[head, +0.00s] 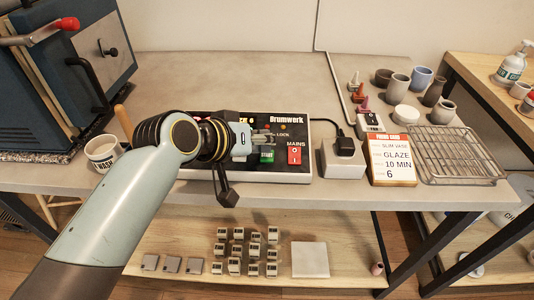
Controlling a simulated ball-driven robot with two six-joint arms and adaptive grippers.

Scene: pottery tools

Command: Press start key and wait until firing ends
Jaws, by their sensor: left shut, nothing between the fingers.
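The Brumwerk control box (300,132) sits near the table's front edge, black and white with a cable at its right. Its green START key (267,156) shows just below my left gripper. A red MAINS switch (294,154) is to the right of the key. My left gripper (268,138) is shut and empty, in front of or over the box; I cannot tell whether it touches. My left wrist hides the box's left part and most of its display, where a little red and yellow shows. The blue kiln (60,75) stands at the far left. My right gripper is out of view.
A firing card (392,160) reads slim vase, glaze, 10 min, 6. Beside it are a socket block with plug (343,158) and a wire rack (460,155). Several pots (398,86) stand behind. The table's back middle is clear.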

